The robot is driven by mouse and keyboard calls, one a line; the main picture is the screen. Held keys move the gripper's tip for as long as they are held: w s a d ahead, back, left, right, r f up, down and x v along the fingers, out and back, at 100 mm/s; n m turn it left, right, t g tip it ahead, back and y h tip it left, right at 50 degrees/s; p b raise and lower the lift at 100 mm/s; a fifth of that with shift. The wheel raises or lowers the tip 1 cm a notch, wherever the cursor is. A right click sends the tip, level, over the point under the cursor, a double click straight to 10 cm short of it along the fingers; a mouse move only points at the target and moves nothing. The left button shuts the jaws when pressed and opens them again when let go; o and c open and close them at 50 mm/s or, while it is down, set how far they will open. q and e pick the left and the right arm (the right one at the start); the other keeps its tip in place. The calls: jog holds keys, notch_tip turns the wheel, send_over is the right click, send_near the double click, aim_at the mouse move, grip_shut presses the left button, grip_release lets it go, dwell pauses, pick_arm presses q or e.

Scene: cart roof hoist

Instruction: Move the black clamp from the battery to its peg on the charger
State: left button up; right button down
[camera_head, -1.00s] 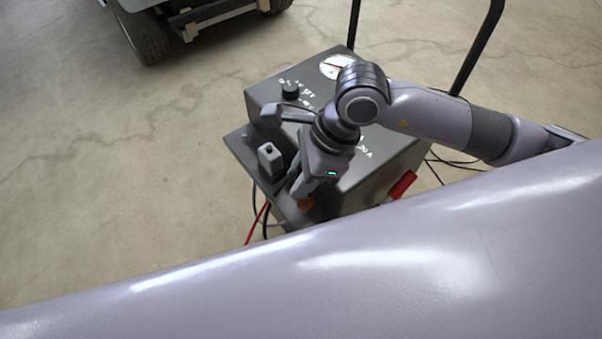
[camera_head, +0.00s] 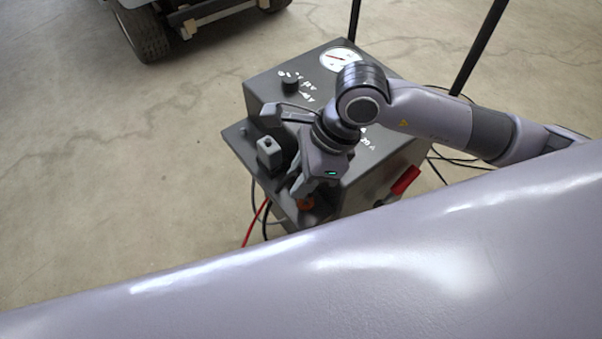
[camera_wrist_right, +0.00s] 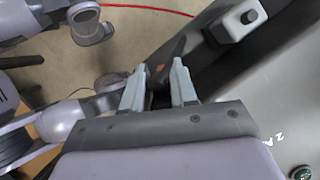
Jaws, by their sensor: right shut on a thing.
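My right gripper (camera_head: 300,198) is low over the dark front ledge of the charger (camera_head: 262,92), fingers pointing down. In the right wrist view my right gripper (camera_wrist_right: 159,84) has its two pale fingers close on a dark piece, which I take to be the black clamp (camera_wrist_right: 167,65), with a small orange patch on it. An orange bit (camera_head: 306,204) also shows below the fingertips in the head view. The fingers hide most of the clamp, and I cannot tell whether it touches a peg. The battery cannot be made out. My left gripper is not in view.
A red handle (camera_head: 405,181) is at the charger's right side. Cables hang by the ledge. Floor at left is clear.

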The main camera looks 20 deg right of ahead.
jog(key=shift+f+b, duration=0.5)
jog(key=shift+f, duration=0.05)
jog(key=c, duration=0.8)
grip_release()
jog(key=p+v, duration=0.1)
jog(key=v, duration=0.6)
jog(key=shift+r, duration=0.2)
